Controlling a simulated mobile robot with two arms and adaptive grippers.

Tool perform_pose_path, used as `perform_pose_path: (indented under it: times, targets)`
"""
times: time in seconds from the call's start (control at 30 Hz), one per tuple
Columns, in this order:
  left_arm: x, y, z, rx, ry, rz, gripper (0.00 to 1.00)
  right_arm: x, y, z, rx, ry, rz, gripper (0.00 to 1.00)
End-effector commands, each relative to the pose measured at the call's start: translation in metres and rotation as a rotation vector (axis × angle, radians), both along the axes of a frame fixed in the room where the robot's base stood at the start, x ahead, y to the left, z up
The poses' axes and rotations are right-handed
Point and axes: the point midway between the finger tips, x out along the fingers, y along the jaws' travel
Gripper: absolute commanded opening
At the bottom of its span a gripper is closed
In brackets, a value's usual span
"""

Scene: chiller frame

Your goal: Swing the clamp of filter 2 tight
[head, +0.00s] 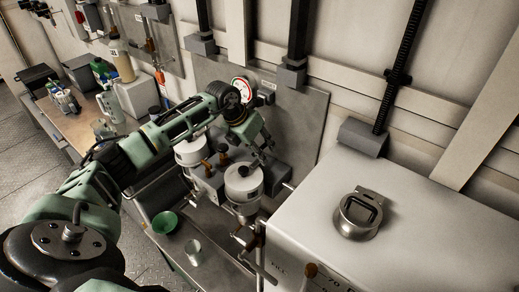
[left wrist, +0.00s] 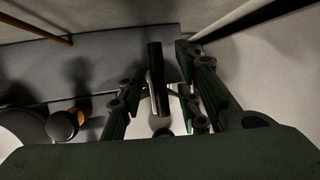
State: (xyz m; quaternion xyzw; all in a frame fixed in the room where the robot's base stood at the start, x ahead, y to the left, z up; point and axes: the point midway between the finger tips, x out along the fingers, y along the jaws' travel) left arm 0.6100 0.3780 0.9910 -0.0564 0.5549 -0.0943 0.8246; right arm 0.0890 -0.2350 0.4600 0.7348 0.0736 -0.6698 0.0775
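Two white round filter housings stand by the wall plate in the head view: a rear one (head: 189,152), partly behind my arm, and a front one (head: 243,184) with a black knob on top. Their numbers are too small to read. My left gripper (head: 262,151) hangs just behind and above the front housing. In the left wrist view its fingers (left wrist: 162,102) are apart, with a dark upright bar (left wrist: 156,75) showing between them and gaps on both sides. I cannot tell whether this bar is the clamp's handle. My right gripper is not in view.
A pressure gauge (head: 241,88) is on the wall plate behind my arm. A green bowl (head: 165,222) and a clear beaker (head: 193,251) stand in front of the filters. A large white cabinet (head: 430,225) bearing a metal fitting (head: 358,214) is at right. A bench with bottles is at left.

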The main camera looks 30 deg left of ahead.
Motion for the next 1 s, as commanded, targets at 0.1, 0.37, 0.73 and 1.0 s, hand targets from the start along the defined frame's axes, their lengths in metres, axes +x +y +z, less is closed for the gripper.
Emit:
perform_pose_path:
  times: [0.1,0.37,0.73,1.0]
  targets:
    - [0.0,0.001,-0.001,0.002,0.002,0.0,0.33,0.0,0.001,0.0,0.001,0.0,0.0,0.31]
    - [-0.003,0.004,0.007,0.004,0.001,0.001,0.33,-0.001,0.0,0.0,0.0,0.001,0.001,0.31]
    - [-0.029,0.019,0.074,0.005,-0.001,0.001,0.33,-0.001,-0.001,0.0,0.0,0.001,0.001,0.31]
    - [-0.042,0.026,0.105,0.002,0.0,0.001,0.33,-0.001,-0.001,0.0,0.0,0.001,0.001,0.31]
